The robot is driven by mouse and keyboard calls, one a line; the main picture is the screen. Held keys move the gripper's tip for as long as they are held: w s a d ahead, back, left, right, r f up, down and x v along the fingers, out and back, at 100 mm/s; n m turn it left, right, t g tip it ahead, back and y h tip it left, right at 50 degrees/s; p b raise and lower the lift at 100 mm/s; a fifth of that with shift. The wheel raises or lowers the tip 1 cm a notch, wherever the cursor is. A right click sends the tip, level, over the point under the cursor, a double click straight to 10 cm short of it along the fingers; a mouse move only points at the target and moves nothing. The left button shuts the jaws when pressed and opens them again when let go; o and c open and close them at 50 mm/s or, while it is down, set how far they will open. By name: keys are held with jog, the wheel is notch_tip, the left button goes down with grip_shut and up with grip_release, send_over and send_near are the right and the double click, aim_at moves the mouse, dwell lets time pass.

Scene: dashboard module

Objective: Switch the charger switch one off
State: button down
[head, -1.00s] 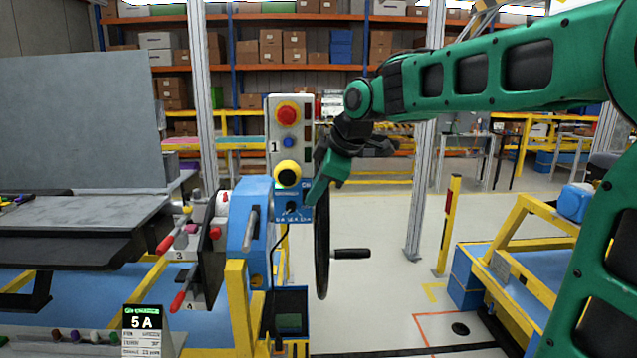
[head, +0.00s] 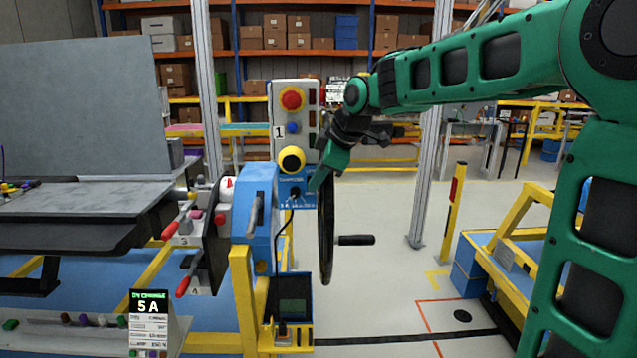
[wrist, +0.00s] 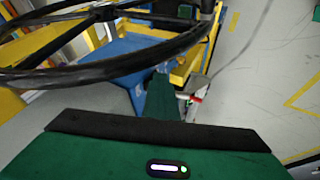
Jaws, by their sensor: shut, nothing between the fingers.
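My gripper (head: 318,186) is shut and empty, pointing down beside the right edge of the control panel (head: 309,125), near the top of the black handwheel (head: 325,240). In the wrist view its green fingers (wrist: 163,98) are together, with the handwheel rim (wrist: 110,68) crossing in front. No label reading "charger switch one" is legible. A black switch or knob (head: 295,193) is on the blue plate below the panel.
The panel carries a red button (head: 292,98), a blue button (head: 293,128) and a yellow-ringed black knob (head: 291,160). Red-handled levers (head: 184,286) and a "5 A" display (head: 149,308) are at left. The handwheel's handle (head: 356,240) sticks out right.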

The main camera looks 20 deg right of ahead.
jog(key=shift+w, duration=0.1)
jog(key=shift+r, duration=0.15)
jog(key=shift+a+r, duration=0.1)
jog(key=shift+r, duration=0.6)
jog(key=s+a+f+v, duration=0.1)
jog(key=s+v, duration=0.1)
jog(key=v, duration=1)
jog(key=shift+s+a, duration=0.15)
jog(key=shift+a, duration=0.15)
